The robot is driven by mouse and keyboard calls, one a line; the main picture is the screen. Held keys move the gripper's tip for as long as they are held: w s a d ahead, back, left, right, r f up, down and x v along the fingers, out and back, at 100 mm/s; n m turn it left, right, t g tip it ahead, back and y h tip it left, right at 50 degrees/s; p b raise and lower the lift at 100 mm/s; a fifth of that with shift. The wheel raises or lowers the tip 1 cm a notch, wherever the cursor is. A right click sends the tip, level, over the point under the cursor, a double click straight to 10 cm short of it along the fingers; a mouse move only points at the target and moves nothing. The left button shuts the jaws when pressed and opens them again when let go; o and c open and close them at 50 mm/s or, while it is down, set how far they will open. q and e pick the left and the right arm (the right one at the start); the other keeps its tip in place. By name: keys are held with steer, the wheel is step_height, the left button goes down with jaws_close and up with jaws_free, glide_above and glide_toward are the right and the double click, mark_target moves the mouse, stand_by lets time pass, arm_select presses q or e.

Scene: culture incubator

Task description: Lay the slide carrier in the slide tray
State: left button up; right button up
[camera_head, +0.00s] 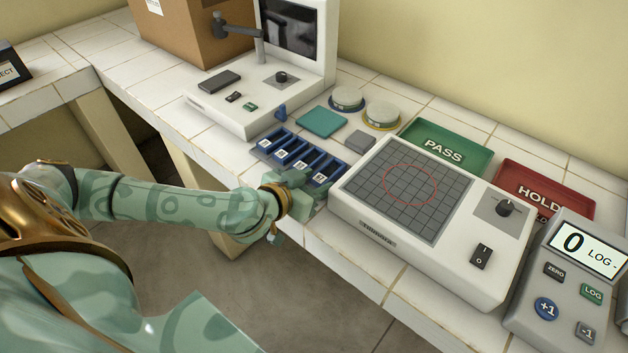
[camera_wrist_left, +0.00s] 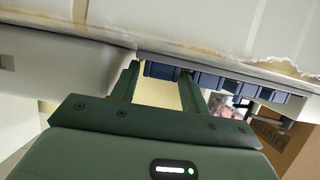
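A blue slotted rack (camera_head: 272,145) with white-labelled compartments lies at the bench's front edge in the head view. Its blue blocks (camera_wrist_left: 213,82) also show in the left wrist view. My left gripper (camera_head: 312,181) is at the rack's right end, beside the white grid-topped device. In the left wrist view its two fingers (camera_wrist_left: 160,74) are apart, with their tips close to a blue block; contact cannot be told. I cannot pick out for certain which piece is the slide carrier or which is the slide tray. My right gripper is not in view.
The white grid-topped device (camera_head: 345,205) stands right of my gripper. Behind are a teal pad (camera_head: 321,122), a grey block (camera_head: 360,141), two round tins, a green PASS tray (camera_head: 480,163) and a red HOLD tray (camera_head: 513,168). A white instrument (camera_head: 215,103) stands left.

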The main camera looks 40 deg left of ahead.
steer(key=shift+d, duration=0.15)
arm_select(q)
steer(key=shift+s+r, duration=0.2)
steer(key=shift+r, duration=0.05)
steer(key=p+v, duration=0.4)
steer(key=v, duration=0.7)
steer(key=shift+s, duration=0.3)
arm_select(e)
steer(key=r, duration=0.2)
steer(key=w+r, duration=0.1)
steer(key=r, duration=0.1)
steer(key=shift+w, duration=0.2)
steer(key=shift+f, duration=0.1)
